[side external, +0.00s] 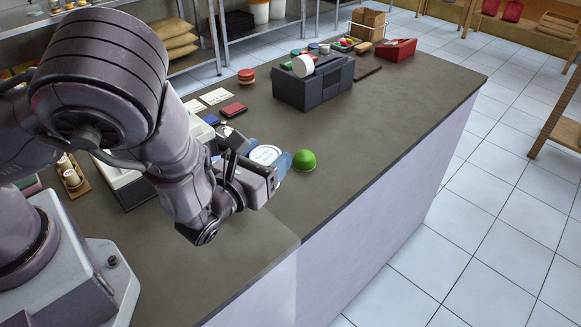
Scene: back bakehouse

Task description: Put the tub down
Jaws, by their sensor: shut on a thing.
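The tub (266,153) shows as a white round top beside my gripper, with blue showing to its right. My gripper (254,168) is shut on it, low over the near part of the dark counter (370,135). My gripper and wrist hide much of the tub's side and its base. I cannot tell whether the tub touches the counter.
A green dome-shaped thing (304,161) sits just right of the tub. A dark grey box (314,84) stands farther back. White cards (215,97) and a dark red flat thing (233,110) lie behind. The counter to the right is clear up to its edge.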

